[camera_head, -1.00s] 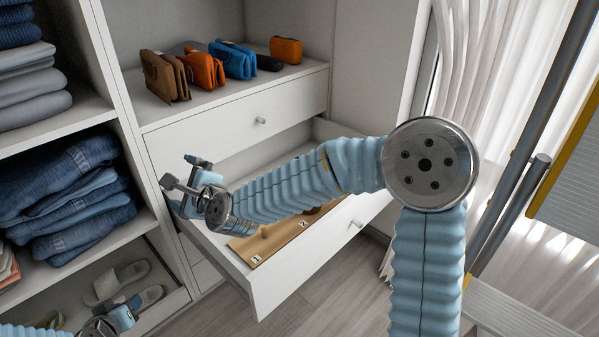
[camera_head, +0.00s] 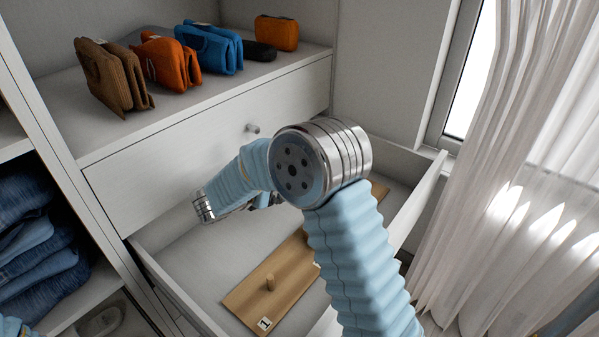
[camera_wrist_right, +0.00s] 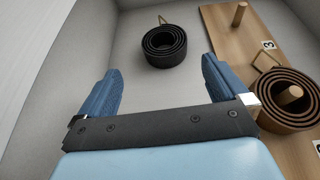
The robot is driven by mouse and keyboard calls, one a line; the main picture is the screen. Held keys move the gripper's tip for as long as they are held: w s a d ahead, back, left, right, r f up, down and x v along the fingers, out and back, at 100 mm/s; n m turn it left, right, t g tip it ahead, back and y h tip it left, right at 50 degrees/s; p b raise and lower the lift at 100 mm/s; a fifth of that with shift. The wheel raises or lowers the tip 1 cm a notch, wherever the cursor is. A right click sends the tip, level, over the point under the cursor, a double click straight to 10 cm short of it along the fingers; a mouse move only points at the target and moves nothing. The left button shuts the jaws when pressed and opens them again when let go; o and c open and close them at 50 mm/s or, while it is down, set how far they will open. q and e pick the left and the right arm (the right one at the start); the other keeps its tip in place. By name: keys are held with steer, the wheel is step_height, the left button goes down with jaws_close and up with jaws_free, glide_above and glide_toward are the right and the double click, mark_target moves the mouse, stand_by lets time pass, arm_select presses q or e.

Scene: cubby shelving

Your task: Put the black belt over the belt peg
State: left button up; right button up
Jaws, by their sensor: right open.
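The black belt (camera_wrist_right: 165,45) lies coiled on the drawer floor, its buckle end sticking up, in the right wrist view. My right gripper (camera_wrist_right: 160,88) is open and empty, with the belt ahead of its fingertips and apart from them. A wooden peg board (camera_wrist_right: 222,45) lies to the right, with a bare peg (camera_wrist_right: 240,14) near a label "3". A coiled brown belt (camera_wrist_right: 275,98) sits around another peg (camera_wrist_right: 290,95). In the head view the board (camera_head: 245,295) shows a bare peg (camera_head: 270,282) near label "1"; my right arm hides the black belt. My left gripper is out of view.
The open drawer (camera_head: 175,293) has walls around the board. Above it are a closed drawer front (camera_head: 190,150) with a knob (camera_head: 253,128) and a shelf with brown (camera_head: 115,78), orange and blue bags. Folded jeans (camera_head: 35,240) lie left; a curtain (camera_head: 490,170) hangs right.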

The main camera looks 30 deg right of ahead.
steer(key=x, duration=0.8)
steer(key=shift+d, duration=0.2)
steer(key=x, duration=0.2)
steer(key=b+x, duration=0.1)
steer(key=x, duration=0.2)
steer(key=shift+s+f, duration=0.1)
steer(key=shift+f, duration=0.35)
steer(key=c, duration=0.9)
steer(key=shift+r, duration=0.2)
